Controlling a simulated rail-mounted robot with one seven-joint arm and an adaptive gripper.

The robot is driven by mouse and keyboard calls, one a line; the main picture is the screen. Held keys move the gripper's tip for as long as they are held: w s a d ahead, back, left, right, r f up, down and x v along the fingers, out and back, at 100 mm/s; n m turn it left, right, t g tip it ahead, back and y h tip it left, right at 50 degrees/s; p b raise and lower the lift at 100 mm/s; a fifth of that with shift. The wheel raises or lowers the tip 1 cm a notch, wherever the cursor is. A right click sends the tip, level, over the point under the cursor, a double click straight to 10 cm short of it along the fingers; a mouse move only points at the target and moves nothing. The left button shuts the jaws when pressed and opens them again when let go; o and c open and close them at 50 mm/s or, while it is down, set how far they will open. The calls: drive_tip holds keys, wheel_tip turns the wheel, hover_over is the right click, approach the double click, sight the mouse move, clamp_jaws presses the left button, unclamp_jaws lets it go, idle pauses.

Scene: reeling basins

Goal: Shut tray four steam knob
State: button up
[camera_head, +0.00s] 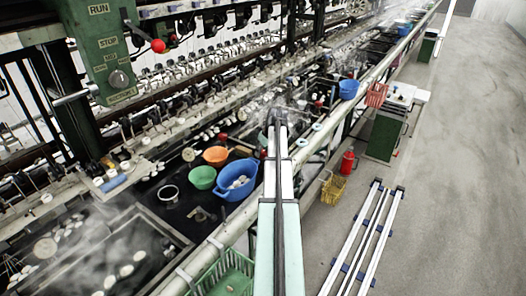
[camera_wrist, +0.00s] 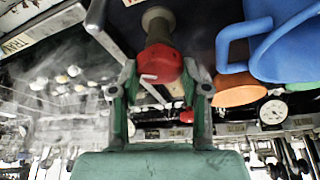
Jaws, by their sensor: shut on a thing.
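A red knob (camera_wrist: 162,62) on a pale round stem shows in the wrist view, between the fingers of my gripper (camera_wrist: 160,80). My gripper is shut on this knob, with one finger on each side. A thin metal bar crosses in front of the knob's face. In the head view my arm reaches out over the basins, and the held knob is hidden or too small to tell there. A plate (camera_wrist: 18,43) at the left of the wrist view reads "TRAY"; its number is not readable.
A blue basin (camera_wrist: 290,50) and an orange bowl (camera_wrist: 240,95) are close beside my gripper. A green bowl (camera_head: 202,178) stands near them. A metal lever (camera_wrist: 115,45) is left of the knob, a round gauge (camera_wrist: 273,112) to the right. Steam drifts over the trays.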

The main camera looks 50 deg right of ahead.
drive_tip(key=m+h+b, duration=0.1)
drive_tip(key=m, duration=0.2)
drive_tip(key=m+g+h+b, duration=0.1)
drive_tip(key=m, duration=0.1)
drive_tip(key=shift+a+f+m, duration=0.1)
drive_tip(key=shift+a+m, duration=0.05)
drive_tip(key=shift+m, duration=0.25)
drive_tip(key=m+g, duration=0.1)
drive_tip(key=m, duration=0.2)
drive_tip(key=m+g+h+b, duration=0.1)
drive_tip(key=m, duration=0.1)
drive_tip(key=shift+w+m, duration=0.15)
drive_tip(key=shift+m, duration=0.25)
drive_tip(key=o, duration=1.1)
drive_tip(key=shift+o, duration=0.2)
drive_tip(key=v, duration=1.2)
